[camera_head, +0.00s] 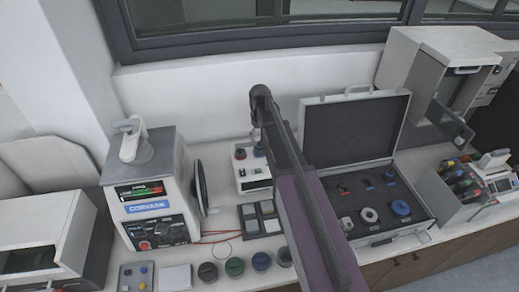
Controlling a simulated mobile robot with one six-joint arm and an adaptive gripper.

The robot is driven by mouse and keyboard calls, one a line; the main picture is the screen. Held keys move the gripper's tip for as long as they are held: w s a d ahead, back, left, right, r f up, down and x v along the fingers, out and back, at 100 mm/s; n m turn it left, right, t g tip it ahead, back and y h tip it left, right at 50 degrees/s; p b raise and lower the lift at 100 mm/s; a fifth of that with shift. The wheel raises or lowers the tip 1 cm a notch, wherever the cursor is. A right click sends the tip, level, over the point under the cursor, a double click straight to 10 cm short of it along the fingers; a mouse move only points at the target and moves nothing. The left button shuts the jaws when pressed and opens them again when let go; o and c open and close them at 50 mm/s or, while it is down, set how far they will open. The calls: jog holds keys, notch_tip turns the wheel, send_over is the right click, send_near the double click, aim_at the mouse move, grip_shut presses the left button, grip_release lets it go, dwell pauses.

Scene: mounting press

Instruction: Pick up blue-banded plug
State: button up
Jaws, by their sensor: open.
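I cannot make out with certainty which thing is the blue-banded plug. The open case holds a small dark piece with blue on it (368,183) in its back row and a larger blue ringed piece (400,208) in its front row. The details are too small to tell a band. My arm crosses the middle of the view, from the bottom right up to a dark joint in front of the wall. My gripper does not show clearly; it is out of sight behind or below the arm.
The open case (421,230) stands right of my arm, its lid raised. A white machine (160,190) stands left, near a small white box with knobs (252,177). Several dark round jars (235,267) line the front edge. A bottle rack (470,187) and grey cabinet stand right.

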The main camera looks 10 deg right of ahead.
aim_at(259, 143)
jog(key=shift+w+f+b, duration=0.2)
jog(key=shift+f+b, duration=2.2)
jog(key=shift+f, duration=0.15)
grip_shut()
